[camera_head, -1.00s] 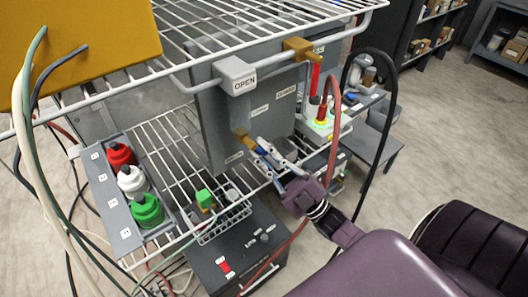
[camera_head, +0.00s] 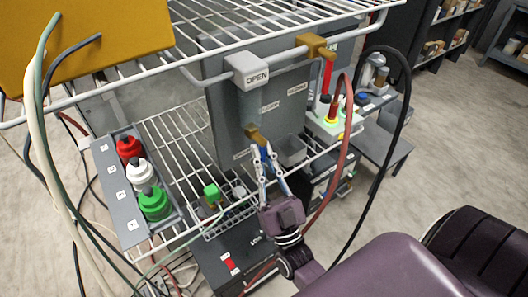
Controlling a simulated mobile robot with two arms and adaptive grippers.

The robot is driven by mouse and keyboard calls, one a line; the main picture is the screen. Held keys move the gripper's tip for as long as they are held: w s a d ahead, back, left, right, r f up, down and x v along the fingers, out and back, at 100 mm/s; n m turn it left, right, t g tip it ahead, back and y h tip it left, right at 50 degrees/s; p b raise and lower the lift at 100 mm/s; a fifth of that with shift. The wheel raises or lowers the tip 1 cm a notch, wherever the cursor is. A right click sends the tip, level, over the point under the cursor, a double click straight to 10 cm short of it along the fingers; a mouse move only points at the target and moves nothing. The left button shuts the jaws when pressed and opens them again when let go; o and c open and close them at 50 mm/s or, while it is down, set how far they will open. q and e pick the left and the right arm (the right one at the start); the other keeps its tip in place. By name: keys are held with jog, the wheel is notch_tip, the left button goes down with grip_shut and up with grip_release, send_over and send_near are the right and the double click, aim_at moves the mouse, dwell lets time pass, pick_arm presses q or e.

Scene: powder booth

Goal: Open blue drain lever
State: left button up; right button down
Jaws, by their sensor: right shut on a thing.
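The blue drain lever (camera_head: 272,168) hangs from a brass valve (camera_head: 256,136) low on the front of a grey panel (camera_head: 236,120). It points down and slightly right. My right gripper (camera_head: 268,160) reaches up from below, its silver fingers on either side of the lever, shut on it. The fingers hide part of the lever. A red lever (camera_head: 327,76) hangs down from another brass valve (camera_head: 315,45) at the upper right. My left gripper is out of view.
A grey box marked OPEN (camera_head: 248,72) sits on the pipe above. White wire shelves (camera_head: 180,150) surround the panel. Red, white and green bottles (camera_head: 155,202) stand in a rack at left. A red hose (camera_head: 338,160) and black cable (camera_head: 398,130) loop close to my right arm.

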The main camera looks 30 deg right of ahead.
jog(key=shift+f+h, duration=0.15)
jog(key=shift+h, duration=0.15)
jog(key=c, duration=2)
grip_release()
jog(key=v, duration=1.2)
